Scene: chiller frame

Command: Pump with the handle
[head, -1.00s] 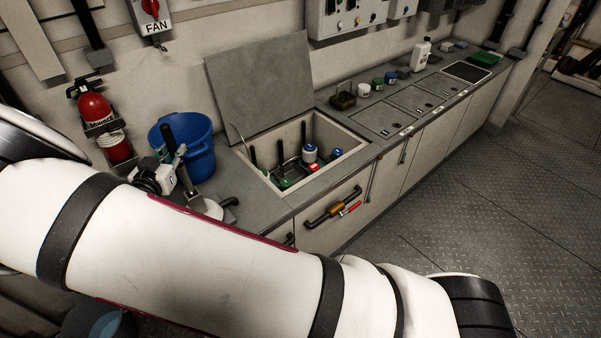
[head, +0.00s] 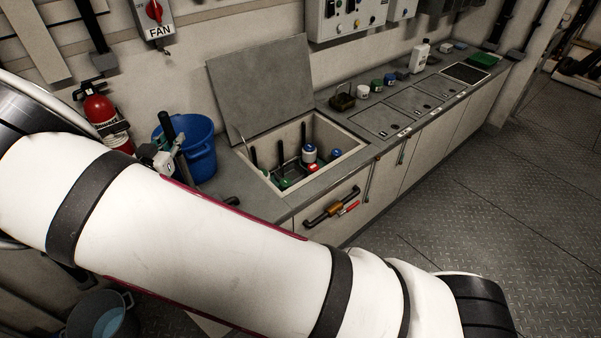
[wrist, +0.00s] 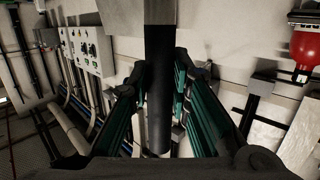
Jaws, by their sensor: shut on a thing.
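The pump handle (wrist: 159,55) is a dark, straight bar running down the middle of the wrist view. The teal fingers of my gripper (wrist: 158,88) are on both sides of it, closed around it. In the head view the handle's dark upper end (head: 166,128) sticks up in front of the blue bucket. My gripper (head: 172,157) shows there only in part. My white arm hides the lower handle and the pump body.
A blue bucket (head: 198,152) stands just behind the handle. A red fire extinguisher (head: 98,112) hangs to the left. An open-lidded bin (head: 348,158) in the counter lies to the right. A grey bucket (head: 104,318) stands low at the left.

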